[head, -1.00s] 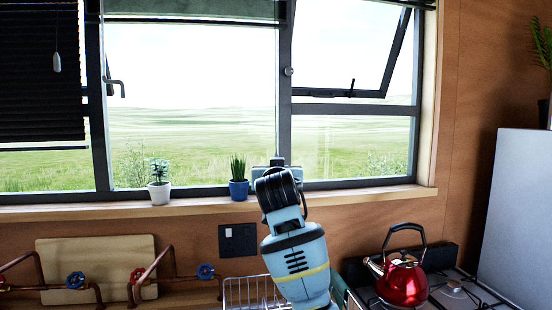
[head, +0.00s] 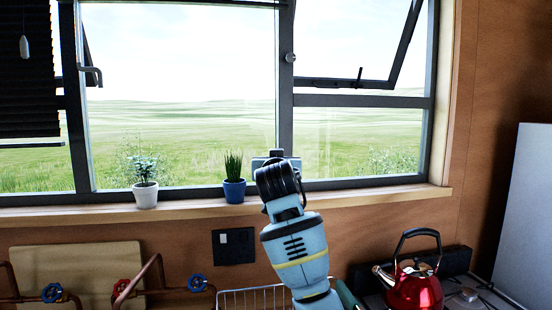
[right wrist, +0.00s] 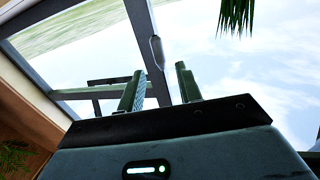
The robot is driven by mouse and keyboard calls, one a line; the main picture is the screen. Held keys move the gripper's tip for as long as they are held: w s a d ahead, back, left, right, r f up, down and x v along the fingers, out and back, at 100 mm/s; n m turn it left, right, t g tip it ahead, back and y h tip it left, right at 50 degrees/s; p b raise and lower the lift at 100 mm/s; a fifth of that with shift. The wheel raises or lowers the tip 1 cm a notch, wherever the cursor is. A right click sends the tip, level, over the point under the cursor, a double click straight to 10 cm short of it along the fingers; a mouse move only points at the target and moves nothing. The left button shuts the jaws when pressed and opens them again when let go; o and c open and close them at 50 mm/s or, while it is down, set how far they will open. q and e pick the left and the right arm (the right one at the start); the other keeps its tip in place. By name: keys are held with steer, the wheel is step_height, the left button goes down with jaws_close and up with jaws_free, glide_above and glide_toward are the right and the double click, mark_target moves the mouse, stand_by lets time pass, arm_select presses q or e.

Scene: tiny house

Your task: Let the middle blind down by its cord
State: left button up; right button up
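The middle blind (head: 200,2) shows only as a thin dark edge at the top of the head view, above the middle pane. My right gripper (head: 276,165) is in front of the window bar right of that pane; its fingers are hard to make out there. In the right wrist view my right gripper (right wrist: 160,82) is open, with two upright fingers apart. A grey cord pull (right wrist: 157,52) hangs in line with the gap, around or just beyond the fingertips. I cannot tell its depth or which blind it belongs to. My left gripper is out of view.
The lowered left blind (head: 28,80) has its own pull (head: 24,47). A white pot (head: 146,195) and a blue pot (head: 234,190) stand on the sill (head: 90,213). A red kettle (head: 414,290) is at lower right. An open sash (head: 345,84) is at upper right.

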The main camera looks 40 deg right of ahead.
steer(key=shift+x, duration=3.5)
steer(key=shift+f, duration=0.1)
jaws_close()
